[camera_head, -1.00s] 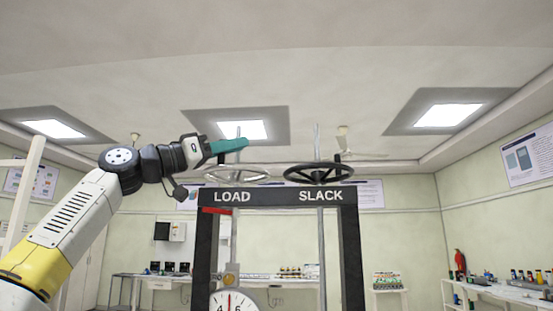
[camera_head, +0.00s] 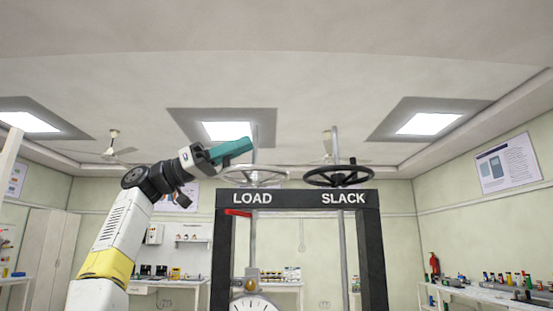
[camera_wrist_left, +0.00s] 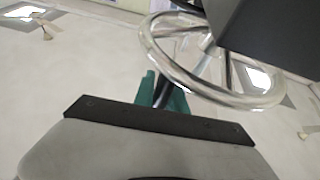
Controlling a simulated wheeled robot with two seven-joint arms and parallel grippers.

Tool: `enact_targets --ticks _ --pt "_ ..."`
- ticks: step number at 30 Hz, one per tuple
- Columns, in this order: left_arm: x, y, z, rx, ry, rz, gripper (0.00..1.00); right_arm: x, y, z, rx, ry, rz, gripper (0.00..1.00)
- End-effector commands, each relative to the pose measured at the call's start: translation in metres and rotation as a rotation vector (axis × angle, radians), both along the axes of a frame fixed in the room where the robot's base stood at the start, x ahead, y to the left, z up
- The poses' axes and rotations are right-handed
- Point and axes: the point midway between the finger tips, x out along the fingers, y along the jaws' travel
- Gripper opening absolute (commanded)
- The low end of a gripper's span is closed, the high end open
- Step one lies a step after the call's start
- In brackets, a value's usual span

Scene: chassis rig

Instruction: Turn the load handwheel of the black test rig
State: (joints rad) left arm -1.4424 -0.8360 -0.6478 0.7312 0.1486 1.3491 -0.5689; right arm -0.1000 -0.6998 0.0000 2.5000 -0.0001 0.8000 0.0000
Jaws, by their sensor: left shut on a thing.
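The black test rig (camera_head: 301,199) stands ahead, marked LOAD and SLACK. The silver load handwheel (camera_head: 256,184) lies flat above its left end, around an upright rod. My left gripper (camera_head: 237,147) reaches in from the left, its teal fingers slanting up just above the wheel's left side. My right gripper is out of view.
The black slack handwheel (camera_head: 339,183) sits close to the right on the same crossbar, with a rod through it. A dial (camera_head: 254,304) hangs below the load side.

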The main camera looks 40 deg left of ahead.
Motion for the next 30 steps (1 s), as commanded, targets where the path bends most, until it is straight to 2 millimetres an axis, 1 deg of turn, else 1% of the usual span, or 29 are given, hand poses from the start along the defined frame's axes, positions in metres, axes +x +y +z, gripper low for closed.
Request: enact_targets --ticks 1,15,16,18,19,27,30 --pt "-0.0012 0.0001 0.0028 -0.007 -0.006 -0.007 0.00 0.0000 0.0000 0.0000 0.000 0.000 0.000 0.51" --pt "-0.0018 -0.0009 0.0032 -0.006 -0.007 -0.018 0.00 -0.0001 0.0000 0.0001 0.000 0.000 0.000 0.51" --pt "-0.0017 -0.0008 0.0032 -0.007 -0.006 -0.017 0.22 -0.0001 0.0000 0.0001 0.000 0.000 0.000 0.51" --pt "-0.0015 -0.0009 0.0029 -0.005 -0.005 -0.017 0.36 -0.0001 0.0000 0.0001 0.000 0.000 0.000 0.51" --pt "-0.0014 -0.0008 0.0026 -0.006 -0.004 -0.017 0.38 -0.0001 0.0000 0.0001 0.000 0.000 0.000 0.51" --pt "-0.0010 -0.0005 0.0013 -0.002 -0.002 -0.017 0.38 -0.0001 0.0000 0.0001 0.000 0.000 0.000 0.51" --pt "-0.0032 0.0037 -0.0004 -0.003 -0.002 -0.016 0.38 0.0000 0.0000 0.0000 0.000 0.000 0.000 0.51"
